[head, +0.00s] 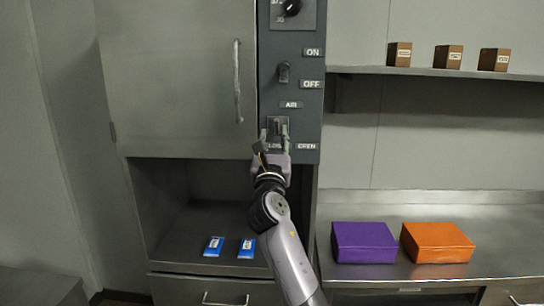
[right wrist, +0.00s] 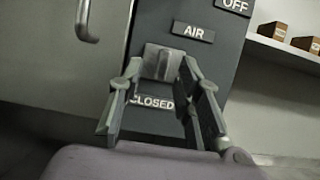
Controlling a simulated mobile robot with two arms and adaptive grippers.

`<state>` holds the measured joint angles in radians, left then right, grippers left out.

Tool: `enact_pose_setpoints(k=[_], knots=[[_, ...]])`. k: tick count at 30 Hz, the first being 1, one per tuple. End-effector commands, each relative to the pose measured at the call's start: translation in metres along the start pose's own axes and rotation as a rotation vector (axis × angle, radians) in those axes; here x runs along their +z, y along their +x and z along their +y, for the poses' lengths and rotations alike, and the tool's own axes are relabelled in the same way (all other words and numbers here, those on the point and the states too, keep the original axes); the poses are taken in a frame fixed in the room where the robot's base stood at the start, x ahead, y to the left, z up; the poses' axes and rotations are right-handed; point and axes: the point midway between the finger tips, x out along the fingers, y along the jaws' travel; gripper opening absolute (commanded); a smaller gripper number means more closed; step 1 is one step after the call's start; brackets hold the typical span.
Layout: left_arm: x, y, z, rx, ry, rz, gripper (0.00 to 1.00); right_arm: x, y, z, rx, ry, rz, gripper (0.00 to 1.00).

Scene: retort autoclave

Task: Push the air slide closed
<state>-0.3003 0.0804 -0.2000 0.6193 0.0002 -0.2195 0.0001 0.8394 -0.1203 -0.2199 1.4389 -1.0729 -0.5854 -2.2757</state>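The air slide (head: 278,126) is a small grey knob on a plate under the AIR label, low on the dark control panel. It also shows in the right wrist view (right wrist: 160,62), above the CLOSED label. In the head view, CLOSED is at its lower left, partly hidden by my gripper, and OPEN is at its lower right. My right gripper (head: 274,135) is at the panel with its fingers apart. In the right wrist view its fingertips (right wrist: 160,70) stand on either side of the slide; I cannot tell whether they touch it. My left gripper is out of view.
A closed cabinet door with a handle (head: 238,80) is to the left. Purple (head: 364,242) and orange (head: 437,242) boxes stand on the counter at right.

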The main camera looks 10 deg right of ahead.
Motion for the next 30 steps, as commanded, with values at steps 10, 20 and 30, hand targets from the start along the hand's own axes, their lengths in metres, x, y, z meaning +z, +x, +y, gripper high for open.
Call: enact_pose_setpoints(k=[10,20,30], knots=[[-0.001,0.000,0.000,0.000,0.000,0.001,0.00,-0.001,-0.065,0.000,0.002,0.001,0.001,0.32],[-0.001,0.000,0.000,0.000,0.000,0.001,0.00,0.000,-0.079,0.000,0.001,0.001,0.000,0.32],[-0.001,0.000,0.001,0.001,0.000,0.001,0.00,-0.043,-0.083,0.006,0.027,0.067,0.075,0.32]])
